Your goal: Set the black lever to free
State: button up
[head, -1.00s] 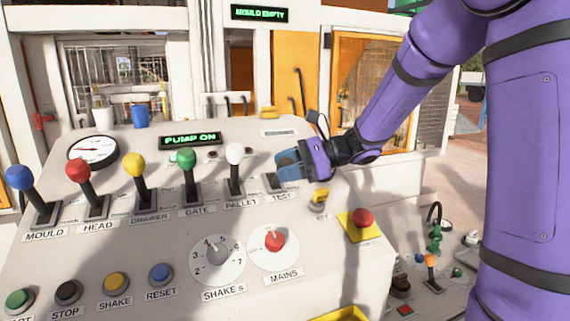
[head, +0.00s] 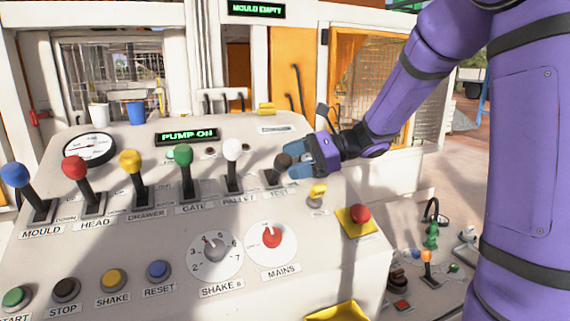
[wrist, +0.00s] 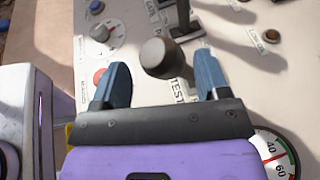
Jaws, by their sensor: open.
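The black lever (head: 283,161) stands at the right end of the lever row, over the label TEST. Its dark round knob also shows in the wrist view (wrist: 160,57), between the two blue fingers. My gripper (head: 297,165) is open around or just beside the knob, with a gap visible on both sides in the wrist view. I cannot tell whether a finger touches it. The lower part of the lever and its slot are partly hidden by the knob and fingers.
The white PALLET lever (head: 233,152) stands just left of the black one. A yellow key switch (head: 317,193) and a red button on a yellow plate (head: 359,215) lie right and below. The display (head: 187,136) reads PUMP ON; the upper one (head: 257,10) reads MOULD EMPTY.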

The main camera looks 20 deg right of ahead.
jog(key=v, duration=0.8)
jog(key=s+a+n+g+h, duration=0.2)
jog(key=s+a+n+h, duration=0.15)
jog(key=s, duration=0.25)
jog(key=s+a+n+g+h, duration=0.1)
jog(key=s+a+n+h, duration=0.2)
jog(key=s, duration=0.4)
jog(key=s+d+n+t+h, duration=0.3)
jog(key=s+n+h, duration=0.4)
jog(key=s+n, duration=0.4)
jog(key=shift+s+d+f+t, duration=0.15)
jog(key=shift+d+f+t, duration=0.15)
jog(key=shift+t, duration=0.1)
jog(key=shift+h, duration=0.25)
dwell(0.7)
